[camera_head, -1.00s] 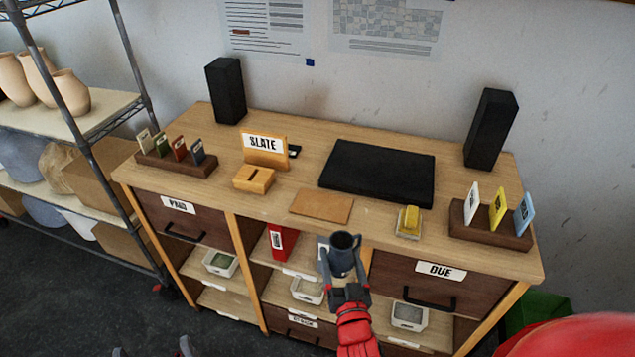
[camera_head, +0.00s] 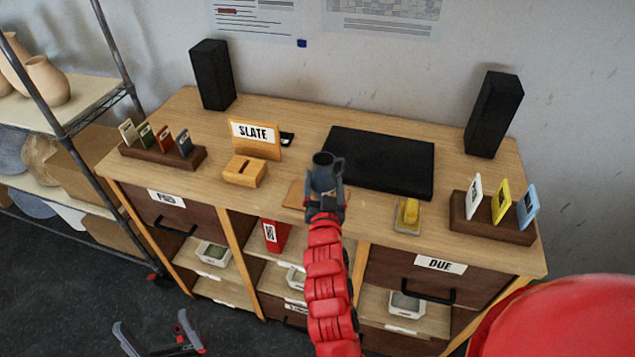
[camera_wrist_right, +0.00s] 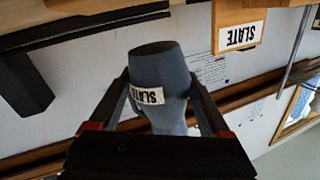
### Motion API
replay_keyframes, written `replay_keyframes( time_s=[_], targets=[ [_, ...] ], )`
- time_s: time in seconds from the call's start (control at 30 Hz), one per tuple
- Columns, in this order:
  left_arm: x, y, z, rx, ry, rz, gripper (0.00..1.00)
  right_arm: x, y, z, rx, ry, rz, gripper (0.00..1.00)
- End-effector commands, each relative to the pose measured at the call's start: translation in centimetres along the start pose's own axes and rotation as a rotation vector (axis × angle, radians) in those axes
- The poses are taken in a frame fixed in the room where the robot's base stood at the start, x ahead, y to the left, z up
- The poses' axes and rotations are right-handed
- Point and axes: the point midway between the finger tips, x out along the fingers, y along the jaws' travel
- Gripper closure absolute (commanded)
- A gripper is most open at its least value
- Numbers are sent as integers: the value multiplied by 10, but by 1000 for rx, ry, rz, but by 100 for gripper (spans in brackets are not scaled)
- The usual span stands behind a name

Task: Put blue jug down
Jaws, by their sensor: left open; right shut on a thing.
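The blue-grey jug (camera_head: 324,172) is upright over the front middle of the desk top, in front of the black pad. My right gripper (camera_head: 325,193) is shut on it, with one finger on each side. In the right wrist view the jug (camera_wrist_right: 160,80) sits between the fingers and shows a SLATE label. Whether its base touches the desk cannot be told. A wooden SLATE sign (camera_head: 255,138) stands left of it, also seen in the wrist view (camera_wrist_right: 240,28). My left gripper (camera_head: 152,325) is open and empty above the floor at lower left.
A tan mat (camera_head: 294,195) is partly hidden by the jug and gripper. A slotted wooden block (camera_head: 244,171) is to its left, a yellow sponge on a dish (camera_head: 409,214) to its right. The black pad (camera_head: 378,162) lies behind. Card racks and speakers stand towards both ends.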

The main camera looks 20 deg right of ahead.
Motion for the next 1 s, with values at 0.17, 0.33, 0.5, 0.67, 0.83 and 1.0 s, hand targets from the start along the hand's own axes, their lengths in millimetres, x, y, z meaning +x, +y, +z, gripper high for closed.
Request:
replay_keyframes(
  time_s=[0.17, 0.33, 0.5, 0.67, 0.83, 1.0],
  targets=[
    [8, 0, -1, 0, 0, 0, 0, 21, -12, 4, -1, 0, 0, 84],
    [12, -1, -2, 0, 0, 0, 0, 25, -10, 13, 0, -1, 3, 84],
    [15, -1, -2, 0, 0, 0, 0, 25, -4, 36, 1, -1, 4, 84],
    [14, -1, -2, 0, 0, 0, 0, 25, -4, 40, 1, 1, -2, 84],
    [13, -1, -2, 0, 0, 0, 0, 24, -4, 41, 1, 2, -2, 84],
    [11, 0, -2, 0, 0, 0, 0, 25, -4, 42, 0, 2, -1, 10]
  ],
)
